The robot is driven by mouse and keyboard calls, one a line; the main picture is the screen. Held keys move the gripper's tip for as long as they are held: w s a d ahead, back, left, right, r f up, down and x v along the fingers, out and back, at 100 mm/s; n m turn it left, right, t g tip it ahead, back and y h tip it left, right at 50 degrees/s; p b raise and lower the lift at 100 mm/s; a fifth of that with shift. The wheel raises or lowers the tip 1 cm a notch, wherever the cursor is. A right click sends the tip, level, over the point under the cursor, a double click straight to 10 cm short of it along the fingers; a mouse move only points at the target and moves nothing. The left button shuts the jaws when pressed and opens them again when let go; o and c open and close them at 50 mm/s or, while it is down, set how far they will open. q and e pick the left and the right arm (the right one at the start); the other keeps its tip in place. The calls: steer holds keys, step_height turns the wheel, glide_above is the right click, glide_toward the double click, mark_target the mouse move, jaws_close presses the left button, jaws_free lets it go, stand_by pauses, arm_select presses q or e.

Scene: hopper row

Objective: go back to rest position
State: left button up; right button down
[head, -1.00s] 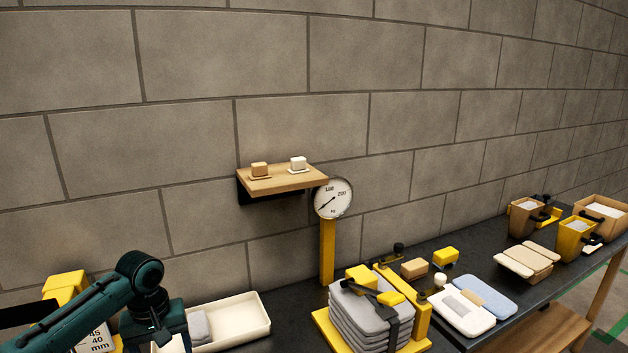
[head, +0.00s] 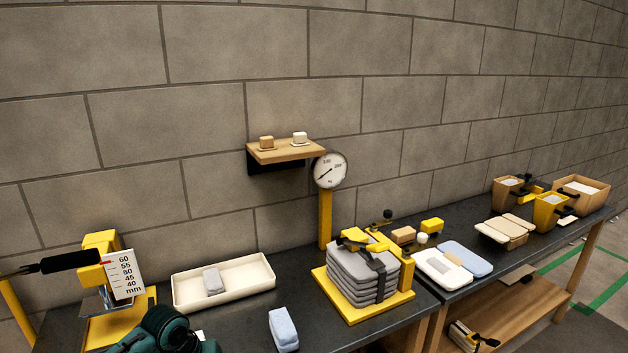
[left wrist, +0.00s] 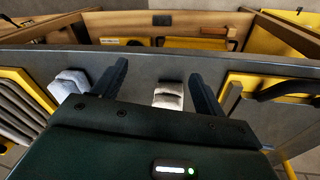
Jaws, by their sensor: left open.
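My left arm shows as a dark teal part at the bottom left of the head view, over the bench front; its fingers are not visible there. In the left wrist view my left gripper (left wrist: 160,88) is open, its two dark fingers apart with nothing held. Beyond the gap between them a small whitish block (left wrist: 168,95) lies on the dark bench top. A pale grey-blue block (head: 283,330) lies on the bench to the right of the arm. My right gripper is in neither view.
A yellow gauge stand (head: 100,260) with a black lever is at left. A cream tray (head: 262,283) holding a grey block stands behind the arm. A yellow-framed stack of grey pads (head: 358,275) stands right. A dial (head: 330,170) and wooden shelf (head: 285,151) are behind.

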arm_select(q)
steer(key=s+d+f+m+t+h, duration=0.3)
steer(key=s+d+f+t, duration=0.1)
steer(key=s+d+f, duration=0.55)
steer(key=s+a+r+m+t+y, duration=0.1)
steer(key=s+a+r+m+t, duration=0.1)
steer(key=s, duration=0.9)
steer(key=shift+s+a+t+y, duration=0.4)
steer(key=shift+a+t, duration=0.2)
steer(key=shift+t, duration=0.5)
